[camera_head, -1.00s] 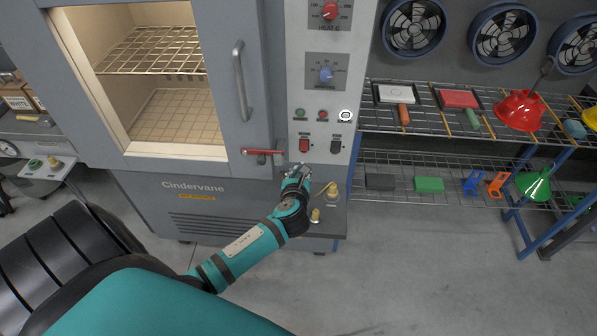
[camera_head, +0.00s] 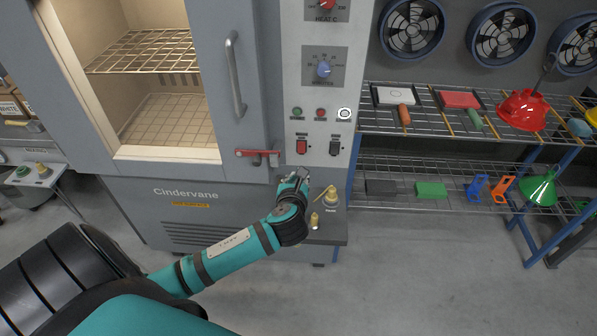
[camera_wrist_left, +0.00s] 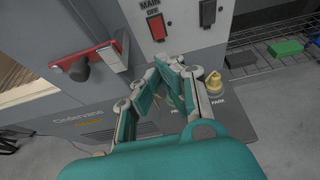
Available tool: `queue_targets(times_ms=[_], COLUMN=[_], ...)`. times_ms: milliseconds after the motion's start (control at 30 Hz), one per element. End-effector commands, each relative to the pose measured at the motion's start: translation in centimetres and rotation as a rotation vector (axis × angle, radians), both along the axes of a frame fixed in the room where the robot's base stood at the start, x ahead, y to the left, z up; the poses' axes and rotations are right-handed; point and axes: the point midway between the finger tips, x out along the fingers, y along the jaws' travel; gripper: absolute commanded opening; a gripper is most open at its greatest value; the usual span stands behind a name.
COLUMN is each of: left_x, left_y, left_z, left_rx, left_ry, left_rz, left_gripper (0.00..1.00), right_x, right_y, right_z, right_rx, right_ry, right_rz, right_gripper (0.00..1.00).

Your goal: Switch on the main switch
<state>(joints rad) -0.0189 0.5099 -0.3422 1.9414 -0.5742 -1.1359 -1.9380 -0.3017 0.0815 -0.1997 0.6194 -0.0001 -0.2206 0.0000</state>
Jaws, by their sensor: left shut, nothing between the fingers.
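The main switch (camera_head: 302,146) is a red rocker low on the oven's light control panel. In the left wrist view the same red switch (camera_wrist_left: 159,28) sits under a label reading "MAIN OFF". My left gripper (camera_head: 300,174) is just below the switch, in front of the panel's lower edge. In the left wrist view the left gripper (camera_wrist_left: 167,66) has its fingers together and empty, below the switch and apart from it in the picture. My right gripper is not in view.
A black rocker switch (camera_head: 335,147) sits right of the red one. A red door latch (camera_head: 257,154) is to the left. A yellow-topped valve (camera_head: 331,196) stands on a low ledge. Wire shelves (camera_head: 450,135) with tools are at the right.

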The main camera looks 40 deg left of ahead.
Motion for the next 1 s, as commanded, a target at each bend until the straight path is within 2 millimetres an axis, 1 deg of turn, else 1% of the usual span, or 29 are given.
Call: queue_targets(times_ms=[33, 133, 500, 633, 767, 1000], left_x=[-0.1, -0.3, -0.5, 0.0, 1.4, 5.4], left_y=[0.0, -0.1, -0.1, 0.2, 1.1, 3.6], left_z=[-0.8, -0.9, -0.7, -0.9, -1.6, -3.7], left_rx=[0.003, 0.000, -0.002, -0.002, -0.001, -0.003], left_ry=[0.003, 0.015, 0.022, 0.022, 0.023, 0.023], left_rz=[-0.003, -0.004, -0.003, -0.001, 0.001, 0.001], left_gripper=[0.00, 0.00, 0.00, 0.00, 0.00, 0.00], right_x=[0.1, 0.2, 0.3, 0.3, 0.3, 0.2], right_y=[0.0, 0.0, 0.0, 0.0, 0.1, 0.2], right_z=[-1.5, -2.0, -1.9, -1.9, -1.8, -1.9], right_rx=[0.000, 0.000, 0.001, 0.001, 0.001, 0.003], right_ry=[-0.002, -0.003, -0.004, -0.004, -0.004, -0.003], right_rz=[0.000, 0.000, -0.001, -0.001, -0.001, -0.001], right_gripper=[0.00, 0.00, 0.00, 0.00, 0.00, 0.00])
